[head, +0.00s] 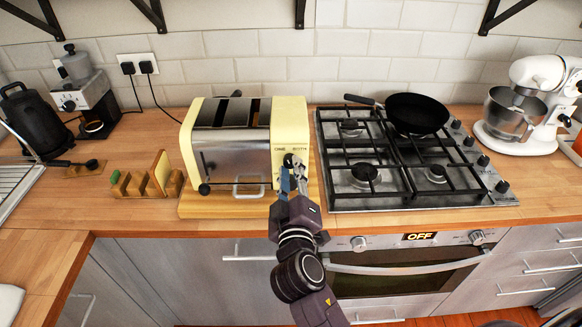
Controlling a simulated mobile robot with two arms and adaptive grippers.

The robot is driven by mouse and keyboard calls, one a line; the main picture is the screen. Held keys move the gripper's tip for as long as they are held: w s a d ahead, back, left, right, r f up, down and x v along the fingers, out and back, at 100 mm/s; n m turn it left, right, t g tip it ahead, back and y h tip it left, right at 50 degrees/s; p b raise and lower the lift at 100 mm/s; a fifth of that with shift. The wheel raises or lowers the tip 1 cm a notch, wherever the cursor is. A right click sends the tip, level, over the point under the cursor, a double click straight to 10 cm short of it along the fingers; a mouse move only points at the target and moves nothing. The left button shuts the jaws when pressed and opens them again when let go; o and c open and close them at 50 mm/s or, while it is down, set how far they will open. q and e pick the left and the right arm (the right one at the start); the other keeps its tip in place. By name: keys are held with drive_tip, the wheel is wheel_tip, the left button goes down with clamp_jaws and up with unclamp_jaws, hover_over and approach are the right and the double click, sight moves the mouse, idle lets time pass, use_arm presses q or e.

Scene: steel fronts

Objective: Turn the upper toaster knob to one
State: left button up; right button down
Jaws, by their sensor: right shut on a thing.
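The toaster (231,155) is cream and steel and stands on a wooden board (222,208) on the counter. Its right end panel carries the words "ONE" and "BOTH" above the upper knob (289,159). My right gripper (291,165) reaches up from below to this panel, with its fingers shut on the upper knob. The fingers hide part of the knob, and I cannot read which way it points. The lower part of the panel is partly hidden behind the gripper. My left gripper is not in view.
A gas hob (400,185) with a black pan (414,113) lies close to the right of the toaster. A wooden toast rack (150,183) stands to its left. The counter's front edge and oven (405,265) are below.

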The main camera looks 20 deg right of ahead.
drive_tip(key=shift+r+n+p, duration=0.2)
drive_tip(key=shift+n+p, duration=0.1)
drive_tip(key=shift+n, duration=0.5)
drive_tip(key=c, duration=1.6)
unclamp_jaws()
drive_tip(key=shift+f, duration=0.15)
wheel_tip(320, 180, up, 10)
drive_tip(key=shift+w, duration=0.15)
